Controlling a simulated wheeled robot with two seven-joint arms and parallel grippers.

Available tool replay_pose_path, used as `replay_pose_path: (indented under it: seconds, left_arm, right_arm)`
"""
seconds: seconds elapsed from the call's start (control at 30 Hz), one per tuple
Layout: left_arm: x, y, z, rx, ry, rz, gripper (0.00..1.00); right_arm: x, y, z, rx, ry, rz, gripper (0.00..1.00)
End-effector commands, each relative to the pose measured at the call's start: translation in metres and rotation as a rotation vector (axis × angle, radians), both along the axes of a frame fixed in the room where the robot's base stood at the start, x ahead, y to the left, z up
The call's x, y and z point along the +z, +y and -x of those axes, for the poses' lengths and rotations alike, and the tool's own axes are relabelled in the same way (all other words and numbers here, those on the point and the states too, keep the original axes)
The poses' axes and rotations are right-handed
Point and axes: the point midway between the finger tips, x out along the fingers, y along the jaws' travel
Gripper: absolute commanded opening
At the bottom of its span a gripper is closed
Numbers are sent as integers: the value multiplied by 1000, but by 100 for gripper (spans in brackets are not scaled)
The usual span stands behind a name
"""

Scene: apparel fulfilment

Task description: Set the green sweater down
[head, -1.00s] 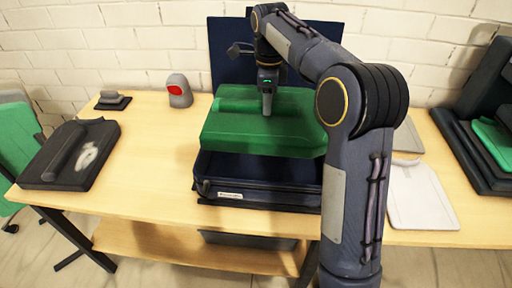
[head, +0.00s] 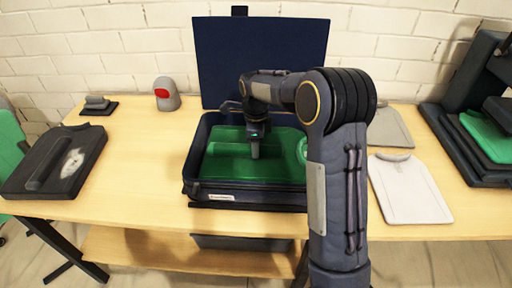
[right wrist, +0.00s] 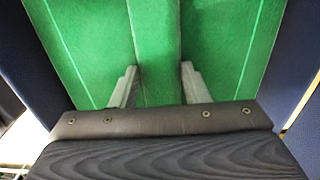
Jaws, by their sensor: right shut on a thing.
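The green sweater (head: 228,167) is a folded bundle lying inside the open dark blue suitcase (head: 250,197) on the table. My right gripper (head: 255,155) points down into the suitcase and is shut on the sweater. In the right wrist view, its two fingers (right wrist: 160,88) pinch a raised green ridge of the sweater (right wrist: 215,45). The suitcase walls show at both sides there. My arm hides part of the sweater's right side. My left gripper is in neither view.
The suitcase lid (head: 262,60) stands upright behind. A black press-like machine (head: 468,140) with green cloth stands far right.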

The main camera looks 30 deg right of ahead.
Motion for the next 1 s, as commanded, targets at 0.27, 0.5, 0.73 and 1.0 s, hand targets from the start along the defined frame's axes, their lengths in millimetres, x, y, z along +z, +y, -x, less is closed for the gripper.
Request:
replay_pose_path:
  seconds: [0.27,0.5,0.73,1.0]
  left_arm:
    - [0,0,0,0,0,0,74]
    - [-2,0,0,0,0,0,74]
    - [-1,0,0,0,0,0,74]
    - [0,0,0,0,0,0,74]
  right_arm:
    - [-11,0,0,0,-3,-1,0]
    - [-14,0,0,-1,-1,-1,44]
    - [-14,0,0,-1,-1,-1,63]
    - [-9,0,0,0,-2,0,63]
